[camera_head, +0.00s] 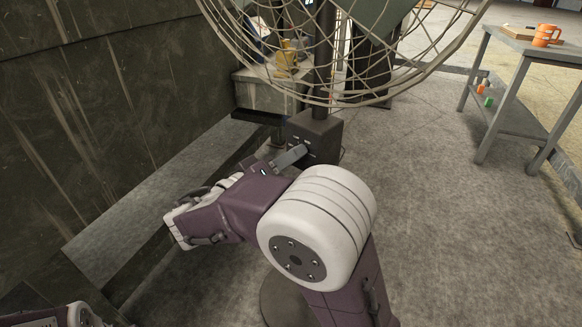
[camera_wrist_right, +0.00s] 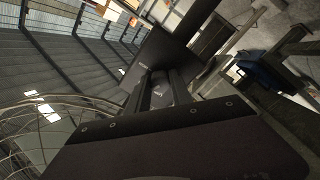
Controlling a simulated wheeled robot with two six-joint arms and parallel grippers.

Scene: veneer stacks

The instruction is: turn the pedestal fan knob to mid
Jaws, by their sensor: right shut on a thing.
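The pedestal fan has a wire cage (camera_head: 345,98) at the top of the head view and a dark control box (camera_head: 318,128) on its post below. The cage also shows at the lower left of the wrist view (camera_wrist_right: 35,125). My right gripper (camera_head: 303,153) reaches the front face of the box, its fingers shut at the knob there. In the wrist view the two fingers of my right gripper (camera_wrist_right: 160,85) point at the box (camera_wrist_right: 160,52). The knob is hidden between the fingers, so its setting cannot be read.
A dark panelled wall (camera_head: 90,110) with a low ledge (camera_head: 150,205) runs along the left. A grey table (camera_head: 560,50) stands at the right with an orange mug (camera_head: 546,36) on it. The floor between the fan and the table is clear.

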